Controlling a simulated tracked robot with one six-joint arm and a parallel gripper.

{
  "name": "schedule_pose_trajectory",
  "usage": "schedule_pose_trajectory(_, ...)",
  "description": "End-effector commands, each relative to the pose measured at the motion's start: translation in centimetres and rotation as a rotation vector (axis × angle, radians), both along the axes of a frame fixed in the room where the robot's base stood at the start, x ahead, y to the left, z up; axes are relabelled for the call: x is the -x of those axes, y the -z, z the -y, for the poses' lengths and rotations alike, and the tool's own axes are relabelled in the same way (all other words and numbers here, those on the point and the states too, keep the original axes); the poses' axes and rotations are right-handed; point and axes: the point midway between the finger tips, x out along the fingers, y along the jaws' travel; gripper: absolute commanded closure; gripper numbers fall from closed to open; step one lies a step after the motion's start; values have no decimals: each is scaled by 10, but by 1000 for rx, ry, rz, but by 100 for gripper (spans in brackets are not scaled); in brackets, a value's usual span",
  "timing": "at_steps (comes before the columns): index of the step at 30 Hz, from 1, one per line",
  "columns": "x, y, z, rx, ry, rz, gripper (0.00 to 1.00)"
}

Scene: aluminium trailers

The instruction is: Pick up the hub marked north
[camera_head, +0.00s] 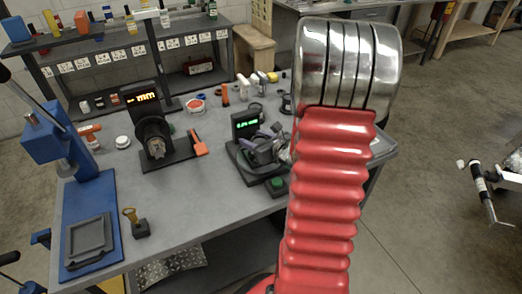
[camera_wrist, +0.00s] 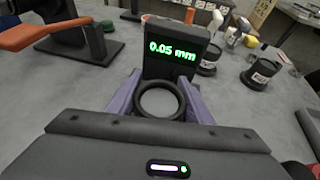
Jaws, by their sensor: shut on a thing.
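My gripper (camera_wrist: 161,86) has purple fingers, one on each side of a dark round hub (camera_wrist: 158,117), and is shut on it. In the wrist view the hub shows as a ring seen from above, with a grey middle. No marking on it is visible, so I cannot tell whether it is the one marked north. In the head view my gripper (camera_head: 266,145) is at the gauge stand, partly hidden by my red arm. Two other black hubs with pale labels, a nearer one (camera_wrist: 257,83) and a farther one (camera_wrist: 207,69), stand to the right; their labels are too small to read.
A gauge display (camera_wrist: 172,50) reading 0.05 mm stands just behind the held hub. A second display stand with an orange handle (camera_head: 200,143) is left of it. A blue press (camera_head: 92,215) stands at the table's left. The grey table's (camera_head: 190,212) front middle is clear.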

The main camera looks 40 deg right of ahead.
Motion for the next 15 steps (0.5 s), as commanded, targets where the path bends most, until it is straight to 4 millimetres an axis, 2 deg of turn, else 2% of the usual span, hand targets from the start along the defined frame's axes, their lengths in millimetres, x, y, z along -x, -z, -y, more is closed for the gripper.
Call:
schedule_pose_trajectory(1, 0, 0, 0, 0, 0, 0, 69)
schedule_pose_trajectory(15, -1, -1, 1, 2, 1, 3, 100)
